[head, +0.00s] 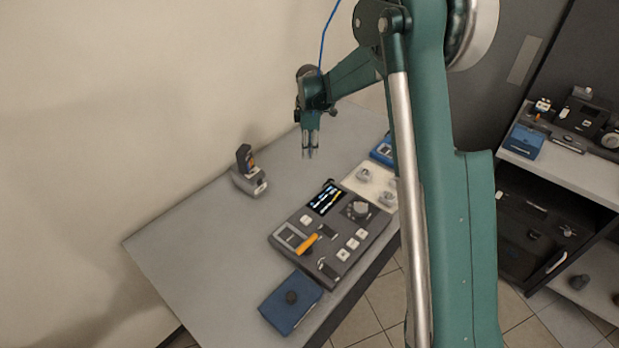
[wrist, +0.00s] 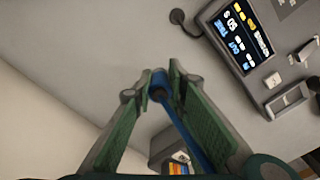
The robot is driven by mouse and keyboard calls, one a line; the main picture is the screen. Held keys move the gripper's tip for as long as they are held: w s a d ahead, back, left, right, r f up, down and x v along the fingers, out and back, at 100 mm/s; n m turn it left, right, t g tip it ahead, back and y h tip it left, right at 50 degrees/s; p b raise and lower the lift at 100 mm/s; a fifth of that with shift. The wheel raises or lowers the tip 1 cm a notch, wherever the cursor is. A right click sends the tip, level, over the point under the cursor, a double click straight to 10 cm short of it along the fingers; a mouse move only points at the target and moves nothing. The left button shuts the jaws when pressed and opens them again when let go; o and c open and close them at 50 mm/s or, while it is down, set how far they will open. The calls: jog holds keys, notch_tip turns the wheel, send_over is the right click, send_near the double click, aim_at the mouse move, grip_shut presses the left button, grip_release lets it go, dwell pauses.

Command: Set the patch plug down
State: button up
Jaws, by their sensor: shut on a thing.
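My gripper (head: 310,153) hangs over the far part of the grey table (head: 190,235), pointing down, with clear space under it in the head view. In the wrist view its green fingers (wrist: 160,88) are closed on a small blue piece with a dark end (wrist: 157,92), which I take to be the patch plug. A blue strip runs back from it between the fingers. The plug is too small to make out in the head view. A thin blue cable (head: 325,40) rises above my wrist.
A control panel (head: 283,259) with a screen and orange lever stands mid-table. A grey holder with a dark upright device (head: 249,181) is at the left. A blue box (head: 290,303) sits at the front, a white block (head: 358,178) at the right.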

jog(key=shift+f, duration=3.15)
jog(key=shift+f, duration=1.85)
jog(key=shift+f, duration=0.2)
jog(key=o, duration=0.9)
jog(key=shift+r, duration=0.15)
notch_tip(320, 180, up, 12)
jog(key=shift+r, duration=0.1)
